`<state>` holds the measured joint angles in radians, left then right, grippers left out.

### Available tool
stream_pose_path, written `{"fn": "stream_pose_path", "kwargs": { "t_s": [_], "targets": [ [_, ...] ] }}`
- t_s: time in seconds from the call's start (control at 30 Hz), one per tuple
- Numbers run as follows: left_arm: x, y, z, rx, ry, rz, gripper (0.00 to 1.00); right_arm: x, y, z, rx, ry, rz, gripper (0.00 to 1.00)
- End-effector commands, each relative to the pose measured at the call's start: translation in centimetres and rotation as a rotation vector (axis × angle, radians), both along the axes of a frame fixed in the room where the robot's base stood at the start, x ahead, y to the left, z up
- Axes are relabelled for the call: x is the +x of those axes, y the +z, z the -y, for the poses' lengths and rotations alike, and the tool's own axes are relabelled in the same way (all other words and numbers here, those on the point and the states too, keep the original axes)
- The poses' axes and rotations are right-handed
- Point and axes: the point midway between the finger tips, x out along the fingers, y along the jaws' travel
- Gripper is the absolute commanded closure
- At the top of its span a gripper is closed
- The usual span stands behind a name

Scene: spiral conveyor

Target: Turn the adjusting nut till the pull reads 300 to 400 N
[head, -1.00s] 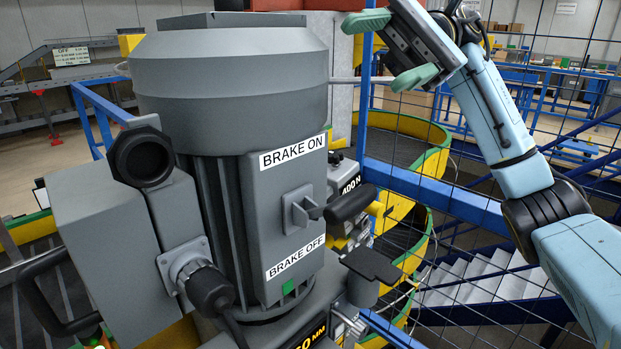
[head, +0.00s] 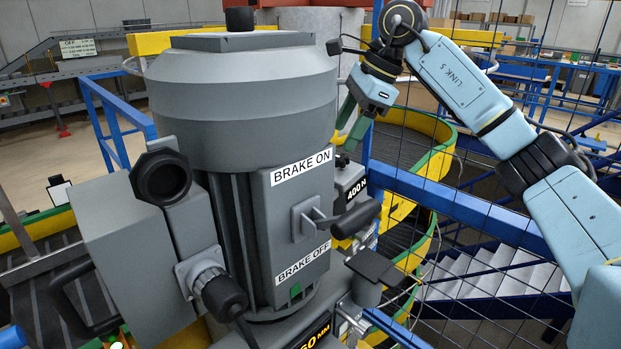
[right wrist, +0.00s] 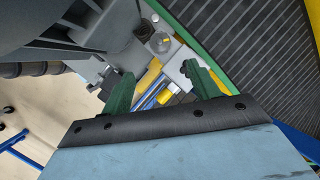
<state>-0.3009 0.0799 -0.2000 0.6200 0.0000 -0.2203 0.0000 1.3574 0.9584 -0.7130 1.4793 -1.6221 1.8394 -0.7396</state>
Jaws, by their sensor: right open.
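My right gripper (head: 350,122) points down behind the right side of the grey motor (head: 240,90). It is open, and no object is seen held in it. In the right wrist view its two green fingers (right wrist: 160,86) stand apart, with a yellow part (right wrist: 168,97) and a grey bracket (right wrist: 178,62) seen beyond them. A dark scale plate marked "400 N" (head: 357,188) shows below the gripper, partly hidden by the motor. I cannot make out its pointer or reading. I cannot tell the adjusting nut for sure. My left gripper is not in view.
A brake lever (head: 357,216) sticks out from the motor's box, between "BRAKE ON" and "BRAKE OFF" labels. A blue rail (head: 450,205) and wire mesh stand at the right. The yellow and green spiral conveyor (head: 440,150) curves behind the motor.

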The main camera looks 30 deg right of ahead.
Motion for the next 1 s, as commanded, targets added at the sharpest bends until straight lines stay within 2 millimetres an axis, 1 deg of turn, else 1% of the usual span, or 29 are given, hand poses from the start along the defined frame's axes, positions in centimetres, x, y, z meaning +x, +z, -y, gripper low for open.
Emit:
{"fn": "stream_pose_path", "kwargs": {
  "t_s": [0.17,0.4,0.6,0.7,0.8,1.0],
  "targets": [
    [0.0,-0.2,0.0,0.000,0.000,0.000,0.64,0.6,-2.2,-0.7,-0.002,0.001,-0.004,0.39],
    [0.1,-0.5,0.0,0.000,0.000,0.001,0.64,2.0,-6.9,-2.3,0.001,0.004,-0.004,0.39],
    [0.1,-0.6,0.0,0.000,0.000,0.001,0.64,3.0,-10.1,-3.4,0.001,0.003,-0.003,0.39],
    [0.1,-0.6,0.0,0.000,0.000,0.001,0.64,3.4,-11.1,-3.8,0.001,0.003,-0.002,0.39],
    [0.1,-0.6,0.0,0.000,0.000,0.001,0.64,3.6,-11.7,-3.9,0.001,0.003,-0.001,0.39],
    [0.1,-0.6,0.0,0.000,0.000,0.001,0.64,3.7,-12.0,-4.0,0.000,0.003,0.001,0.39]
  ]
}}
